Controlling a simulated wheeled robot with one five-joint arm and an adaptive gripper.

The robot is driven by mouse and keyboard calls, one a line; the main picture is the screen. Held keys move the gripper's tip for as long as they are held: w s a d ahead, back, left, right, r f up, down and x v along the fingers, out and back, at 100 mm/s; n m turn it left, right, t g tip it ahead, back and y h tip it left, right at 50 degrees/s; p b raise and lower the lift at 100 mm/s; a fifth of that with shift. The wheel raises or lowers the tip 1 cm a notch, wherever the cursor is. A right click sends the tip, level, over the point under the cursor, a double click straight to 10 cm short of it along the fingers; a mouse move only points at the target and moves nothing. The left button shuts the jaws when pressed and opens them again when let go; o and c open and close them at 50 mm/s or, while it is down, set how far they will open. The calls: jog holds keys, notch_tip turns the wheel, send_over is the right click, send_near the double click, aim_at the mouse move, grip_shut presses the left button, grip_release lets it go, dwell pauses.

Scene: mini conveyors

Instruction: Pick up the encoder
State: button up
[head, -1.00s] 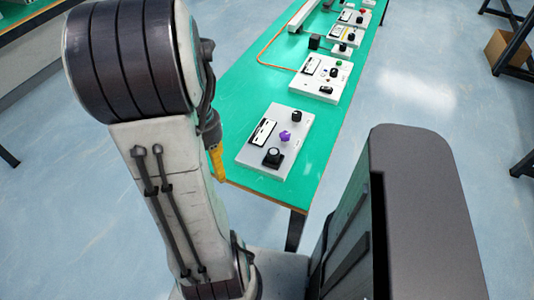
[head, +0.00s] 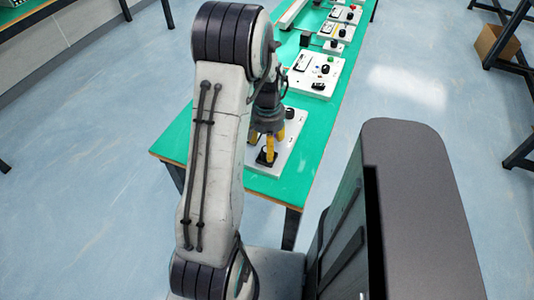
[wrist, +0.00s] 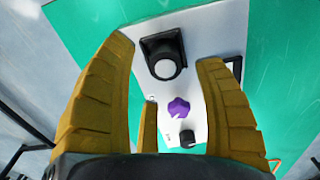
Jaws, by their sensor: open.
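A black part with a square base and a round, pale-topped knob, which looks like the encoder, sits on a white panel (head: 292,150). It shows in the wrist view (wrist: 163,53) between the fingertips and in the head view (head: 265,159) just below them. My gripper (head: 268,143) is open, its yellow fingers pointing down above this part with nothing held. In the wrist view two fingers stand either side of it and a third is lower. Whether a finger touches it, I cannot tell. A purple knob (wrist: 179,108) is on the same panel, hidden in the head view.
A small black knob (head: 289,113) stands on the same panel's far side. The green table (head: 175,143) carries another white panel (head: 315,78) farther back and several more beyond. A cardboard box (head: 494,45) is on the floor at right.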

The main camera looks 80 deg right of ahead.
jog(key=shift+w+d+f, duration=0.1)
jog(key=shift+w+f, duration=0.05)
jog(key=shift+f, duration=1)
jog(key=shift+w+d+f, duration=0.1)
jog(key=shift+f, duration=1.05)
jog(key=shift+a, duration=0.1)
grip_shut()
